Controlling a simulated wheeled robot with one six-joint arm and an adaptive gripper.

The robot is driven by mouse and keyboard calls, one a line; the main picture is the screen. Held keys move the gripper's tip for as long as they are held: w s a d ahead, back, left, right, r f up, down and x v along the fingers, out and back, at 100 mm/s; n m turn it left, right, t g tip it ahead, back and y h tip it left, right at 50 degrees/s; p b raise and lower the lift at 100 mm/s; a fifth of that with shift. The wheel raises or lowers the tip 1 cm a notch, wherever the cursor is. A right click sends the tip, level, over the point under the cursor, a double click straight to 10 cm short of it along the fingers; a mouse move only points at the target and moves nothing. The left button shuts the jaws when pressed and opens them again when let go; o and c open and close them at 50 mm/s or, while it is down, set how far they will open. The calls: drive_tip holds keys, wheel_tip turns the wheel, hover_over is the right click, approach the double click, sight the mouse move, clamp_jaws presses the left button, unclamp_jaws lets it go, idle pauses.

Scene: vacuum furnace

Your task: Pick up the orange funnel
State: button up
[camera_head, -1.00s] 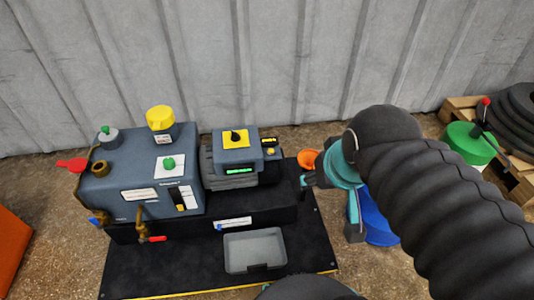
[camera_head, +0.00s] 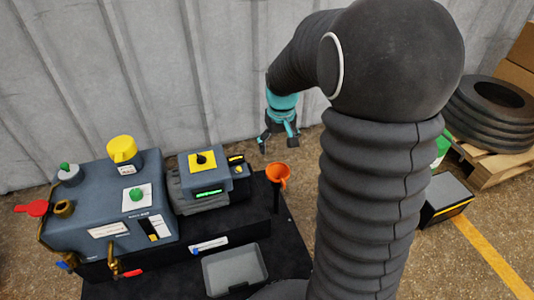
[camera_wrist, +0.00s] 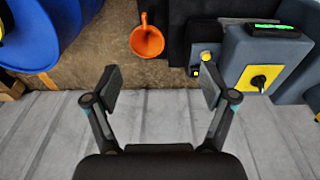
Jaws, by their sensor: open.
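The orange funnel (camera_head: 278,174) sits at the right rear of the black platform, beside the grey pump unit, mouth upward on a dark upright holder. In the wrist view the funnel (camera_wrist: 147,42) shows its round mouth above the gap between my fingers, left of centre. My gripper (camera_head: 275,144) is above and behind the funnel in the head view, near the wall. It is open and empty, with both fingers spread wide in the wrist view (camera_wrist: 158,86), apart from the funnel.
The grey machine (camera_head: 110,215) with valves and a yellow cap stands left. The pump unit (camera_head: 205,175) with a yellow-plated switch is close to the funnel. A grey tray (camera_head: 235,270) lies in front. A blue drum (camera_wrist: 30,35) shows in the wrist view. Tyres (camera_head: 492,105) stand right.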

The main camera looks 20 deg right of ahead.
drive_tip(key=g, duration=0.1)
hover_over(283, 180)
wheel_tip(283, 180, down, 10)
wheel_tip(283, 180, down, 14)
drive_tip(key=shift+w+r+p, duration=0.1)
drive_tip(key=shift+p, duration=0.2)
clamp_jaws()
